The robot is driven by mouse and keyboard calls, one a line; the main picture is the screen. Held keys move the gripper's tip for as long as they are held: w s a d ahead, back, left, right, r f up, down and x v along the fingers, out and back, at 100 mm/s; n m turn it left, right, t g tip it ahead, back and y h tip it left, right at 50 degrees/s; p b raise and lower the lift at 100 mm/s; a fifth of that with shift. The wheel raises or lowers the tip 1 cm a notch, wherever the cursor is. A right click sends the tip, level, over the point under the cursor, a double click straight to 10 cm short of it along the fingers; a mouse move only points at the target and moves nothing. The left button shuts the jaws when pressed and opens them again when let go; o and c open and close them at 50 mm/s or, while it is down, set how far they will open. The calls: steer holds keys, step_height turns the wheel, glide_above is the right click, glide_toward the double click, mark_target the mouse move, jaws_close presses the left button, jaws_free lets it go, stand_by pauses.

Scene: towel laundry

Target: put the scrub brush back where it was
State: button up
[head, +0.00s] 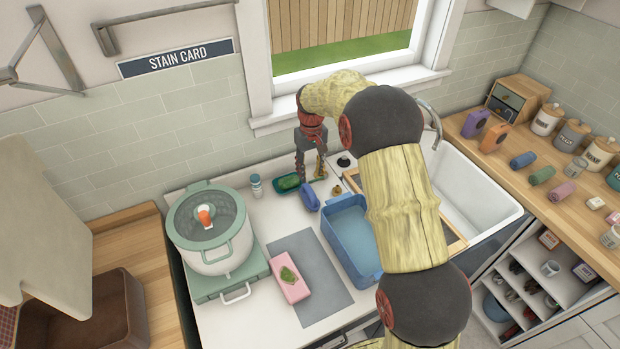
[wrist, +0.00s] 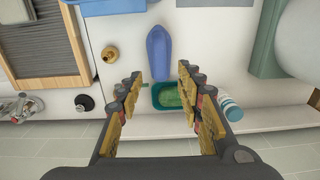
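A blue object with a rounded, pointed shape (head: 309,197) lies on the white counter beside the blue basin. It also shows in the wrist view (wrist: 159,52) and may be the scrub brush; its bristles cannot be seen. A dark green dish (head: 279,187) with a green block in it sits just behind it near the wall, and shows between my fingers in the wrist view (wrist: 157,104). My gripper (head: 311,177) points down by the dish. Its fingers are spread apart with nothing between them in the wrist view (wrist: 159,75).
A blue basin (head: 344,218) stands in front, with a grey mat (head: 325,285) and a pink block (head: 294,293) to its left. A white-and-blue bottle (head: 256,187) and a large pot (head: 212,258) stand left of the dish. A brass piece (head: 337,190) and black knob (head: 344,161) are close right.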

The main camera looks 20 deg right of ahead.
steer(key=s+r+m+t, duration=0.1)
steer(key=s+r+t, duration=0.2)
steer(key=s+r, duration=1.6)
steer(key=s+r+m+t, duration=0.1)
steer(key=s+r+t, duration=0.1)
steer(key=s, duration=1.9)
steer(key=shift+s+r+t, duration=0.3)
steer(key=shift+r, duration=0.3)
step_height(320, 180, down, 11)
steer(key=b, duration=1)
steer(key=shift+r+b, duration=0.2)
steer(key=shift+b, duration=0.15)
